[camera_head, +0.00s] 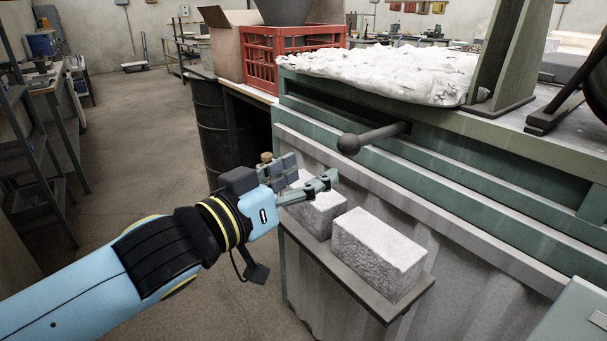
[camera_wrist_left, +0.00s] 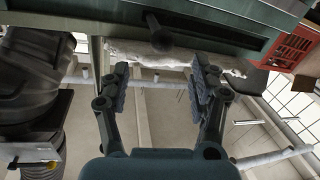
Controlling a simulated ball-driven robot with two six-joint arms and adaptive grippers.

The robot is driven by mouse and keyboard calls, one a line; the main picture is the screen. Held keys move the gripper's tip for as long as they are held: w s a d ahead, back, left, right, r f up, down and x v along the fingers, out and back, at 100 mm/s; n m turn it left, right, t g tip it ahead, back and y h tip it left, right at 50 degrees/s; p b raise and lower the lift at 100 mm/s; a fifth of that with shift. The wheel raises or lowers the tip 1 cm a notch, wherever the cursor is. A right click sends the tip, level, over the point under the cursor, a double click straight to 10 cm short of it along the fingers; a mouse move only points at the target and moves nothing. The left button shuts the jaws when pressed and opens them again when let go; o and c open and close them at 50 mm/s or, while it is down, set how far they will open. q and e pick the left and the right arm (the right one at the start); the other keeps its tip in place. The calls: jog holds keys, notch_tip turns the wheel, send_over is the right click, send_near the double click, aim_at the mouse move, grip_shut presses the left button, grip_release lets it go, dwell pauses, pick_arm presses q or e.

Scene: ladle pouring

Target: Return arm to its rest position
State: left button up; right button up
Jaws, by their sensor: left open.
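My left arm (camera_head: 110,282) comes in from the lower left of the head view. My left gripper (camera_head: 306,176) is open, with its fingers apart, in front of the green machine and near the rear grey block. In the left wrist view its two fingers (camera_wrist_left: 158,90) stand wide apart with nothing between them. A gap separates the fingers from the machine's dark ball-ended lever (camera_wrist_left: 158,32). My right arm and gripper show in neither view. No ladle is in view.
The green machine (camera_head: 460,165) has a lever with a ball knob (camera_head: 349,144) sticking out. Two grey blocks, the front one (camera_head: 378,252) fully visible, sit on a small shelf (camera_head: 335,279). A red crate (camera_head: 262,70) stands behind. Open floor (camera_head: 135,125) lies left.

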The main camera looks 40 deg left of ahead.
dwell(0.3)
pick_arm(q)
jog(key=a+f+n+g+y+b, duration=0.1)
jog(key=a+f+g, duration=0.1)
jog(key=f, duration=0.9)
jog(key=a+f+n+g+y+b, duration=0.1)
jog(key=f+g+b, duration=0.1)
jog(key=f, duration=1)
jog(key=s+a+f+g+b, duration=0.1)
jog(key=s+f+g, duration=0.1)
jog(key=s+f, duration=0.5)
jog(key=s+a+f+g, duration=0.1)
jog(key=s+f+g, duration=0.15)
jog(key=f, duration=0.95)
jog(key=s+f+m+g, duration=0.1)
jog(key=s+f+g, duration=0.2)
jog(key=s, duration=0.7)
jog(key=s+d+f+m+g, duration=0.1)
jog(key=s+f+g, duration=0.1)
jog(key=s+f, duration=0.6)
jog(key=s+f+m+g, duration=0.1)
jog(key=s+f+g, duration=0.2)
jog(key=s+f, duration=0.3)
jog(key=s, duration=0.5)
jog(key=shift+s+d+f+m+g+b, duration=0.2)
jog(key=shift+s+d+m+g+b, duration=0.1)
jog(key=shift+d+g+b, duration=0.1)
